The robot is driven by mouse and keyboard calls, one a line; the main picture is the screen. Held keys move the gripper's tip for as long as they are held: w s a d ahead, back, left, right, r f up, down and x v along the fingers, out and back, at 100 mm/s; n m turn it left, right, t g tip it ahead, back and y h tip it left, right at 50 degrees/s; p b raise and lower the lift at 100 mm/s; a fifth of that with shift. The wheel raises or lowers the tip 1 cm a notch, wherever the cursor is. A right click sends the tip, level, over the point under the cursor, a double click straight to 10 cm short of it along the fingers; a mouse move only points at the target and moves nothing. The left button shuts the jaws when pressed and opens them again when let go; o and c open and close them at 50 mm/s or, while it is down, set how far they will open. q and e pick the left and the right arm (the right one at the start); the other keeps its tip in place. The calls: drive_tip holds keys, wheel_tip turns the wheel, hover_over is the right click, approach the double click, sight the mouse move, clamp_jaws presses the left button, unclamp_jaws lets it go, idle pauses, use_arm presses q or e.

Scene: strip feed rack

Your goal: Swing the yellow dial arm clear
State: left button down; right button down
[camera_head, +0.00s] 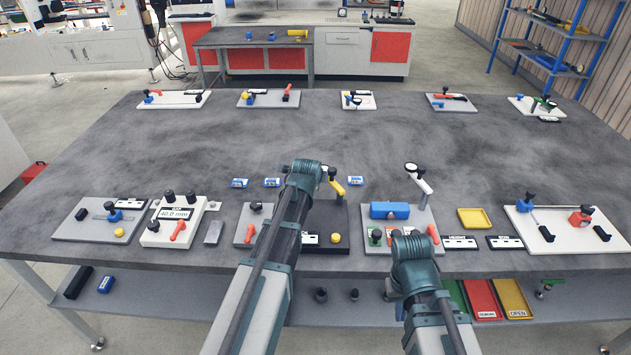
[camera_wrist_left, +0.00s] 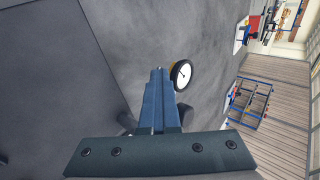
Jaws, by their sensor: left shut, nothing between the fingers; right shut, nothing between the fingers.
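The yellow dial arm (camera_head: 336,184) stands on a dark fixture plate at the front middle of the table. Its round, white-faced dial (camera_wrist_left: 182,74) with a black rim shows in the left wrist view, just right of my left fingertips. I cannot tell whether they touch. My left gripper (camera_wrist_left: 160,75) is shut and empty, its blue fingers together. In the head view my left arm covers part of the fixture, and its fingers are hidden. My right gripper (camera_head: 414,248) is shut and empty over the front of the plate with the blue cylinder; its fingertips are hard to make out.
Small blue blocks (camera_head: 272,182) lie left of my left arm. A yellow tray (camera_head: 475,218) lies farther right. The table's middle is clear.

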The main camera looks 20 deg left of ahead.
use_arm(q)
drive_tip(key=shift+w+r, duration=0.1)
drive_tip(key=shift+w, duration=0.35)
use_arm(e)
drive_tip(key=shift+s, duration=0.1)
idle(0.4)
